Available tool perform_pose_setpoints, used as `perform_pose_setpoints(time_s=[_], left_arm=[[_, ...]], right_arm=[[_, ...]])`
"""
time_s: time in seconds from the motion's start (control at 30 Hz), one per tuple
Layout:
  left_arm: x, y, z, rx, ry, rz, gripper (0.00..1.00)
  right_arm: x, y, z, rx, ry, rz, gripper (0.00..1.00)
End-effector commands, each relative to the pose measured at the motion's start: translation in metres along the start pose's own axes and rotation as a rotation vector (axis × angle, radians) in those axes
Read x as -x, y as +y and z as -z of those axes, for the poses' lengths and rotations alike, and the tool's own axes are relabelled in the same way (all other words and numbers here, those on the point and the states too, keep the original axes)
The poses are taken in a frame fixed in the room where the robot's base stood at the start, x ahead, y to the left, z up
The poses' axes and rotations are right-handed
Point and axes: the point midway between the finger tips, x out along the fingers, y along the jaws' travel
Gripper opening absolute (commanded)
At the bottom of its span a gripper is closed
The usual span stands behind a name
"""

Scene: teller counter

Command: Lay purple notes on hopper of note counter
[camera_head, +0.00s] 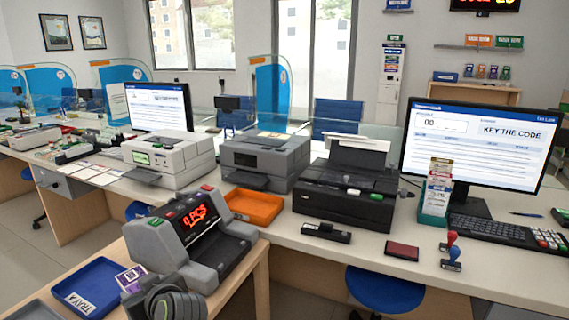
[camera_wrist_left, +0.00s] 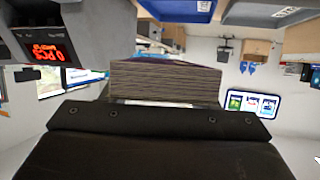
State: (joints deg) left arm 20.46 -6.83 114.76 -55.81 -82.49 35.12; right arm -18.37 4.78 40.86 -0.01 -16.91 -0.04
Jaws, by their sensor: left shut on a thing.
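The note counter (camera_head: 187,232) is a grey machine with a red "0 PCS" display, standing on a wooden side table. Its display end also shows upside down in the left wrist view (camera_wrist_left: 55,50). My left gripper (camera_head: 150,290) is in front of the counter, low in the head view, beside its left front corner. It is shut on the purple notes (camera_head: 131,277), a stack with a white and purple face. In the left wrist view the stack's layered edge (camera_wrist_left: 165,82) fills the middle. The notes are apart from the counter. My right gripper is in neither view.
A blue tray marked "TRAY A" (camera_head: 88,286) lies left of the notes. A greyer tray (camera_head: 40,311) is at the lower left corner. An orange tray (camera_head: 254,206) sits behind the counter. Printers, a monitor (camera_head: 475,145) and stamps (camera_head: 452,255) stand on the main counter.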

Motion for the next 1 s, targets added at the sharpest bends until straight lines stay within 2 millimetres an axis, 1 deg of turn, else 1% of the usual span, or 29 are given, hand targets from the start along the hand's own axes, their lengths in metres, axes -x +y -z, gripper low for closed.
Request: perform_pose_setpoints(time_s=[0.03,0.1,0.3,0.4,0.5,0.6,0.7,0.8,1.0], left_arm=[[0.016,0.006,0.019,-0.019,0.003,-0.073,0.30],[0.034,0.015,0.034,-0.063,0.005,-0.184,0.30],[0.086,0.035,0.072,-0.186,0.009,-0.466,0.30],[0.110,0.041,0.088,-0.239,0.011,-0.588,0.30],[0.132,0.044,0.099,-0.283,0.010,-0.687,0.30],[0.147,0.046,0.106,-0.315,0.008,-0.758,0.30],[0.157,0.047,0.109,-0.332,0.004,-0.801,0.30],[0.161,0.048,0.110,-0.341,0.002,-0.822,0.30],[0.162,0.048,0.110,-0.343,0.000,-0.826,0.30]], right_arm=[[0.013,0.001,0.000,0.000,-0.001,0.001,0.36],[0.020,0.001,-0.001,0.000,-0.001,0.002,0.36],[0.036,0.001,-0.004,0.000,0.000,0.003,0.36],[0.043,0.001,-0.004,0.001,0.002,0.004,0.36],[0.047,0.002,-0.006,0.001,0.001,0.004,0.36],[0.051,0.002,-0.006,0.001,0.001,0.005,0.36],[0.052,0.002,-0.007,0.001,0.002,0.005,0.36],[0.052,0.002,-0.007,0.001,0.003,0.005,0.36],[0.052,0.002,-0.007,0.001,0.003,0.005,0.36]])
